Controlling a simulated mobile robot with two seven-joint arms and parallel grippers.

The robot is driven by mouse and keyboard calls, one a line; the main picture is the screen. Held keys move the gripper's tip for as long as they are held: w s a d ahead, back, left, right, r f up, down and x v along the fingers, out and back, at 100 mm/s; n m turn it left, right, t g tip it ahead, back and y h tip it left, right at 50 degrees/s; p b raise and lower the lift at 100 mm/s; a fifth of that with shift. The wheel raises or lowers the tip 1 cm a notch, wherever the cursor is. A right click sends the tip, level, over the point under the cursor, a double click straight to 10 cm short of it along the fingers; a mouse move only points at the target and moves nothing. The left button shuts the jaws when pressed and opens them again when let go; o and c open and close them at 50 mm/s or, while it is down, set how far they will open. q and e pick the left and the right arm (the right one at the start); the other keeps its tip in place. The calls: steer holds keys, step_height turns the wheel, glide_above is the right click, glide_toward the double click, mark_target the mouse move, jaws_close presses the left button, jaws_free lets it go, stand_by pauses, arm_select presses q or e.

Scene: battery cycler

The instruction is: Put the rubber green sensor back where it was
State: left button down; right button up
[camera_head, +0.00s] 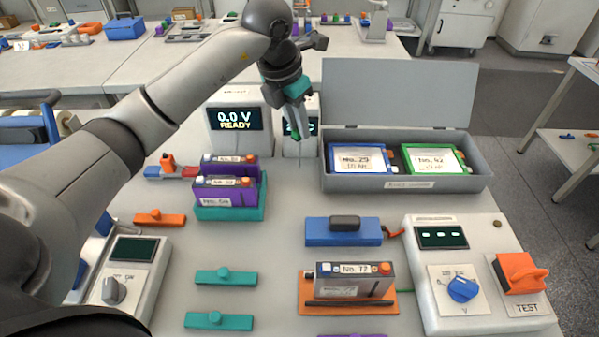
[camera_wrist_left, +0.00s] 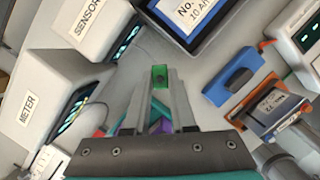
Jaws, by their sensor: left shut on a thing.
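My left gripper (camera_head: 299,132) hangs in front of the sensor box (camera_head: 300,150) at the back of the bench. In the left wrist view its fingers (camera_wrist_left: 161,80) are shut on the small green sensor (camera_wrist_left: 160,77), held at the fingertips above the bench. The white box marked SENSOR (camera_wrist_left: 92,28) shows at the upper left of that view, apart from the held sensor. In the head view the gripper hides part of the box's display. My right gripper is not in view.
The meter (camera_head: 222,146) reads 0.0 V READY, left of the sensor box. A grey open-lidded case (camera_head: 400,183) with two batteries stands right. Purple batteries sit on a teal holder (camera_head: 228,213).

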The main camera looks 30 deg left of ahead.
arm_select(q)
glide_above(302, 180)
steer(key=f, duration=0.6)
steer(key=s+f+b, duration=0.1)
steer(key=f, duration=0.2)
steer(key=shift+a+f, duration=0.1)
steer(key=shift+a, duration=0.1)
steer(key=shift+s+x, duration=0.2)
steer(key=shift+x, duration=0.8)
steer(key=shift+s+x, duration=0.15)
steer(key=shift+x, duration=0.8)
steer(key=shift+a+f, duration=0.1)
steer(key=shift+a, duration=0.1)
steer(key=shift+f+b, duration=0.15)
steer(key=shift+b, duration=0.2)
steer(key=c, duration=0.7)
jaws_free()
steer(key=shift+c, duration=0.2)
